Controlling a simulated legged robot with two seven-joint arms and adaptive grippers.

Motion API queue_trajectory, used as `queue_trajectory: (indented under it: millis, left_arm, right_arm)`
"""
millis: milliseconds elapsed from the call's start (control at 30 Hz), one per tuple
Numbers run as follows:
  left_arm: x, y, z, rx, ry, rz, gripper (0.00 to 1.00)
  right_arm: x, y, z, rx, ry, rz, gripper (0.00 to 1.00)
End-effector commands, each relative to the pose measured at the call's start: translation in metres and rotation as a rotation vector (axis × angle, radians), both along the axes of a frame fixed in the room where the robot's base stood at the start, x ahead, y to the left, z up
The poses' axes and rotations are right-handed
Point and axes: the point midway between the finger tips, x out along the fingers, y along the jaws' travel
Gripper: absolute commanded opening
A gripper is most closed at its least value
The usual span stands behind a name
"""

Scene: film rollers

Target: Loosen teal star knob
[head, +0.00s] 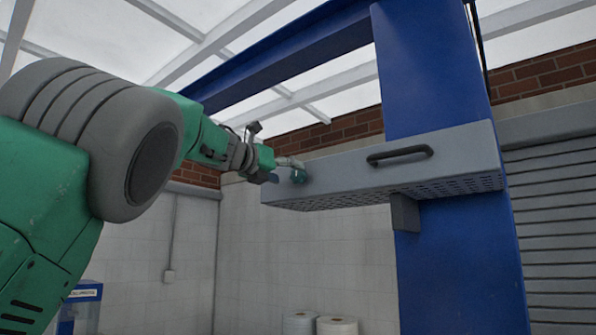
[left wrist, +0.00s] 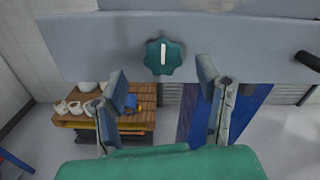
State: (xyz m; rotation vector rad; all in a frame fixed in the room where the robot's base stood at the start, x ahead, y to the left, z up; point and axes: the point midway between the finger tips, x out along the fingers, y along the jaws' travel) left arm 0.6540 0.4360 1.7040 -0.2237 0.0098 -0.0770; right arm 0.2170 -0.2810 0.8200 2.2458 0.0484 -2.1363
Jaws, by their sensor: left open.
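The teal star knob (left wrist: 163,57) sits on the front face of a long grey box (left wrist: 230,42), with a white line upright on it. In the head view the knob (head: 299,176) is at the left end of the grey box (head: 335,174). My left gripper (left wrist: 165,95) is open, its two fingers apart on either side of the knob and below it in the left wrist view. In the head view my left gripper (head: 285,168) is close to the knob; whether it touches cannot be told. My right gripper is not in view.
A black handle (head: 400,155) is on the box, right of the knob. A blue column (head: 440,80) stands behind the box. White rolls (head: 337,326) are low down. A wooden-topped table (left wrist: 140,95) with several small items lies below in the wrist view.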

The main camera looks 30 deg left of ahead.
Motion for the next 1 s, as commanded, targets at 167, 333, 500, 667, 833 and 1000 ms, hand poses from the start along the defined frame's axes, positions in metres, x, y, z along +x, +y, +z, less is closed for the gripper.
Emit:
queue_trajectory:
  millis: [167,333,500,667,833,1000]
  left_arm:
    - [0.031,-0.002,0.002,-0.001,0.002,0.0,0.59]
    - [0.045,-0.005,0.002,-0.001,0.0,-0.001,0.59]
    - [0.048,-0.004,0.001,-0.001,-0.001,-0.001,0.59]
    - [0.048,-0.004,0.0,-0.002,0.0,-0.001,0.59]
    - [0.048,-0.004,0.0,-0.002,0.0,0.0,0.08]
    - [0.048,-0.004,0.0,-0.003,0.0,0.0,0.08]
  right_arm:
    - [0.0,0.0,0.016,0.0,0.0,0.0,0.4]
    - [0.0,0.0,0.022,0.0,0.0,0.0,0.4]
    - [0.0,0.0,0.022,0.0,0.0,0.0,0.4]
    - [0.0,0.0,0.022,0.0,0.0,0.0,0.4]
    - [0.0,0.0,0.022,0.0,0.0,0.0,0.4]
    - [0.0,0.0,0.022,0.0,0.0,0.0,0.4]
